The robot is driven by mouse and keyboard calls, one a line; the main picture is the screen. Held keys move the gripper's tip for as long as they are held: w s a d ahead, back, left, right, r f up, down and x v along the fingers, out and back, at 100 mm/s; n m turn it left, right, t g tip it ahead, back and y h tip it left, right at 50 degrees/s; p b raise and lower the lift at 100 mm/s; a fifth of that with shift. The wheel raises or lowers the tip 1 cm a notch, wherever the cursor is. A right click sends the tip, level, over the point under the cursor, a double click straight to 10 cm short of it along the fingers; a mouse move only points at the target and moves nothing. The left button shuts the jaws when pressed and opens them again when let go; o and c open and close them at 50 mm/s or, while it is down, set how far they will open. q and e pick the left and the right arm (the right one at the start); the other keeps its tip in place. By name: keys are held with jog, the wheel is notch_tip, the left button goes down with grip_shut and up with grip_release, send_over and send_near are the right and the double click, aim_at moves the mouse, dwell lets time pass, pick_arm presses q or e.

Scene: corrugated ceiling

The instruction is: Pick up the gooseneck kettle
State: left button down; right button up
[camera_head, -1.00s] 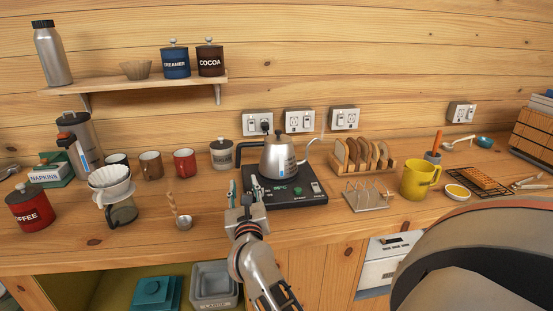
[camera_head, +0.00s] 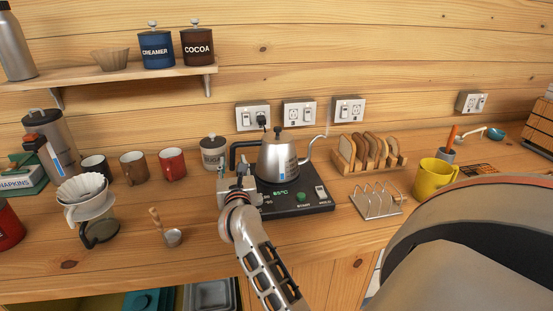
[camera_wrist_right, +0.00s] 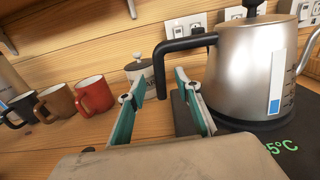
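The gooseneck kettle (camera_head: 280,160) is silver with a black handle on its left and a thin spout on its right. It stands upright on a black heating base (camera_head: 302,199) with a green display. My right gripper (camera_head: 238,180) is at the left of the kettle, by the handle. In the right wrist view the kettle (camera_wrist_right: 243,75) fills the right side, and the gripper (camera_wrist_right: 162,100) has two teal-lined fingers spread apart. The black handle (camera_wrist_right: 186,46) hangs down ahead of the gap between them; no contact is clear. My left gripper is not in view.
A lidded canister (camera_head: 214,152) stands behind the gripper, with a red mug (camera_head: 172,164) to its left. A toast rack (camera_head: 377,200) and a bread holder (camera_head: 367,155) stand right of the base. A small scoop (camera_head: 172,237) lies front left. A wall shelf (camera_head: 130,76) is above.

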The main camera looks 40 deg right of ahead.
aim_at(233, 159)
jog(key=shift+x, duration=1.95)
jog(key=shift+f, duration=0.1)
grip_shut()
jog(key=shift+r, duration=0.25)
